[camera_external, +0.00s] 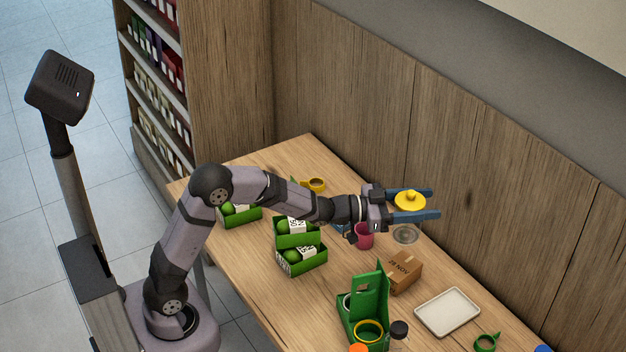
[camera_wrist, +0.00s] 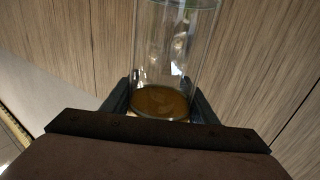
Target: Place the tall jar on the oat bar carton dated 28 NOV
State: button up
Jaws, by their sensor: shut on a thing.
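The tall jar is clear glass with a yellow lid (camera_external: 410,201). My gripper (camera_external: 412,203) is shut on it, with one blue finger on each side near the lid. Its clear body (camera_external: 405,234) shows below the fingers; I cannot tell how far its base is from the table. In the wrist view the glass jar (camera_wrist: 176,45) stands between my fingers, with a brown-amber round surface at its near end. A brown carton (camera_external: 402,272) sits on the table, below and in front of the jar in the picture. Its small print appears to read 28 NOV.
A pink cup (camera_external: 364,236) stands close to the jar, under my wrist. A green stand (camera_external: 369,300) is just left of the carton, and a white tray (camera_external: 447,312) is to its right. Green boxes (camera_external: 302,259) with green fruit stand to the left. A wooden wall runs behind.

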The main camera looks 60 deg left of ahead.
aim_at(415, 236)
jog(key=shift+f, duration=5.15)
jog(key=shift+f, duration=0.2)
jog(key=o, duration=1.6)
jog(key=shift+o, duration=0.2)
jog(key=shift+s+r, duration=0.1)
jog(key=shift+r, duration=0.1)
jog(key=shift+s+a+f, duration=0.1)
jog(key=shift+s+a, duration=0.1)
jog(key=shift+s, duration=0.05)
jog(key=b+v, duration=0.1)
jog(key=v, duration=1)
jog(key=shift+s, duration=0.2)
